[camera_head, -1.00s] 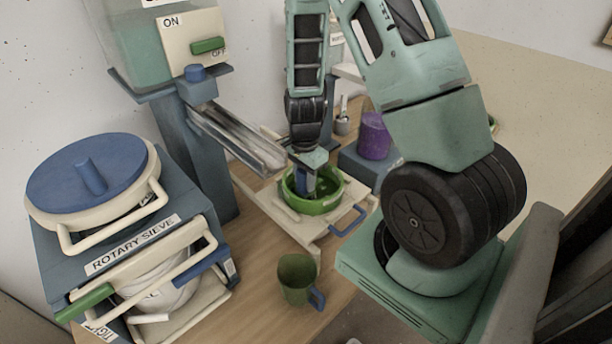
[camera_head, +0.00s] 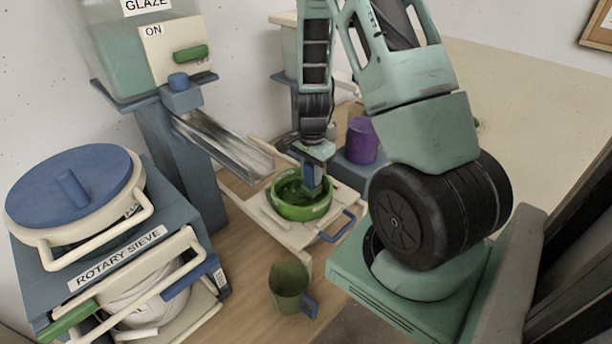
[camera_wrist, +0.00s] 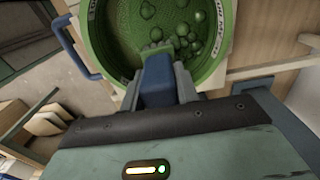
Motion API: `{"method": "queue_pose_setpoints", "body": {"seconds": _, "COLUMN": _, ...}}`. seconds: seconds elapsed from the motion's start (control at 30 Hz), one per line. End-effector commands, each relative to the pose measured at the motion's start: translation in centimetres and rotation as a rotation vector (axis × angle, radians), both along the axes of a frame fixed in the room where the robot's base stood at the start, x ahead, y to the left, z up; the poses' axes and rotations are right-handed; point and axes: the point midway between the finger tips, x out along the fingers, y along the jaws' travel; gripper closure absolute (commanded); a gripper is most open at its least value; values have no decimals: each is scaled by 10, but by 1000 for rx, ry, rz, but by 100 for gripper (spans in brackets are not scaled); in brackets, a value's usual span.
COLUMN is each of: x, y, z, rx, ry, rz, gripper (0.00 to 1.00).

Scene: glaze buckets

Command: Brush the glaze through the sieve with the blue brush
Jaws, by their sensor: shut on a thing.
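A round green sieve (camera_head: 283,209) sits on a cream frame (camera_head: 251,212) with a blue handle. In the wrist view the green sieve (camera_wrist: 228,62) holds several round green blobs of glaze (camera_wrist: 192,25) on its mesh. My gripper (camera_head: 313,176) points down over the right side of the sieve. It is shut on the blue brush (camera_wrist: 158,80), whose bristle end reaches inside the sieve's rim near the mesh. Whether the bristles touch the mesh is hard to tell.
The rotary sieve machine (camera_head: 120,250) with a blue lid stands at the left. A metal chute (camera_head: 225,147) slopes toward the green sieve. A green mug (camera_head: 287,283) stands in front on the wooden table. A purple container (camera_head: 362,140) stands behind at the right.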

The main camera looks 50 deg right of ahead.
Motion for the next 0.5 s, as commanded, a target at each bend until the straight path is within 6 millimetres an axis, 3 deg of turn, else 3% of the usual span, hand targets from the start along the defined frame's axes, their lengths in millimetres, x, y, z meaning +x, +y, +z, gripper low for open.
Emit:
{"method": "queue_pose_setpoints", "body": {"seconds": 0.33, "x": -1, "y": -1, "z": -1, "rx": -1, "ry": 2, "rz": 0, "gripper": 96}}
{"method": "queue_pose_setpoints", "body": {"seconds": 0.5, "x": 2, "y": 12, "z": 0, "rx": 0, "ry": 2, "rz": 4, "gripper": 96}}
